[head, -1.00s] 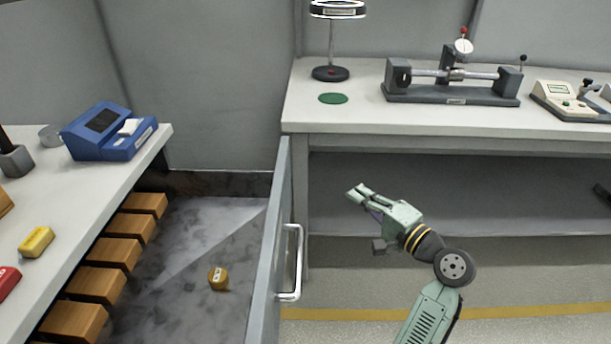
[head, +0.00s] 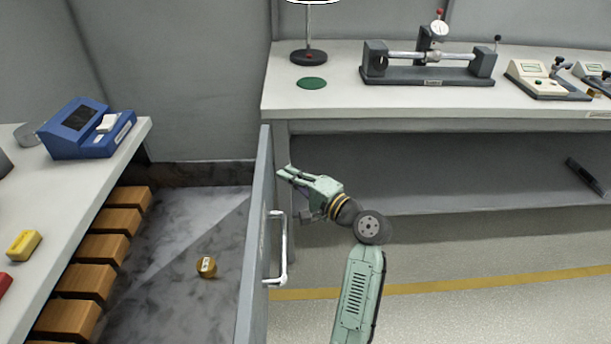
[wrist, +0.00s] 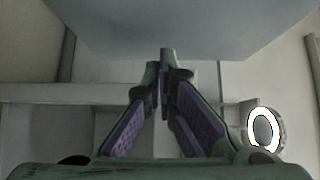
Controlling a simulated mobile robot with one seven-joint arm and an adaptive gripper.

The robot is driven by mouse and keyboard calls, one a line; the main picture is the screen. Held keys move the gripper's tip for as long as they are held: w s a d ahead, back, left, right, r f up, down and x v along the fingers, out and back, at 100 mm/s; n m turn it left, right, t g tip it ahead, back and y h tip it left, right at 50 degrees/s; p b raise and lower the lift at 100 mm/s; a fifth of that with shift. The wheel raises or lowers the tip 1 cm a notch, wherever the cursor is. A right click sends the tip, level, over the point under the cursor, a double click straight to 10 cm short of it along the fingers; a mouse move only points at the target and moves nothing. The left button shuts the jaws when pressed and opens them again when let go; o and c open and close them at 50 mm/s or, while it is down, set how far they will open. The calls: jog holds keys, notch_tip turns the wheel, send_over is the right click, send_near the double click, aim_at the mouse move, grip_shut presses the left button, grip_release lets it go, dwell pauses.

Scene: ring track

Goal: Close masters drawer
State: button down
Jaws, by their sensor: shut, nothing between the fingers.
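The masters drawer is pulled out from under the left bench; its grey front panel (head: 256,210) stands edge-on in the head view, with a metal bar handle (head: 284,250) on its right face. Inside are several wooden blocks (head: 95,249) in a row and a small round brass-coloured piece (head: 206,267) on the marbled floor. My gripper (head: 284,172) is just right of the panel's upper part, above the handle, its fingers pointing left at the panel. In the wrist view my gripper's fingertips (wrist: 163,60) meet with nothing between them, below a grey surface. I cannot tell whether they touch the panel.
The left bench top (head: 60,205) carries a blue device (head: 88,130) and a yellow block (head: 24,245). The back bench (head: 340,100) holds a dial-gauge stand (head: 428,65) and a green disc (head: 312,84). Open floor (head: 500,320) lies to the right.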

jog(key=shift+a, duration=0.3)
jog(key=p, duration=0.9)
send_near(160, 173)
jog(key=w, duration=0.1)
jog(key=w+a, duration=0.1)
jog(key=w, duration=0.1)
jog(key=w+a, duration=0.1)
jog(key=shift+w+a+r, duration=0.15)
jog(key=shift+w+a, duration=0.05)
jog(key=shift+a, duration=0.85)
jog(key=shift+a, duration=0.1)
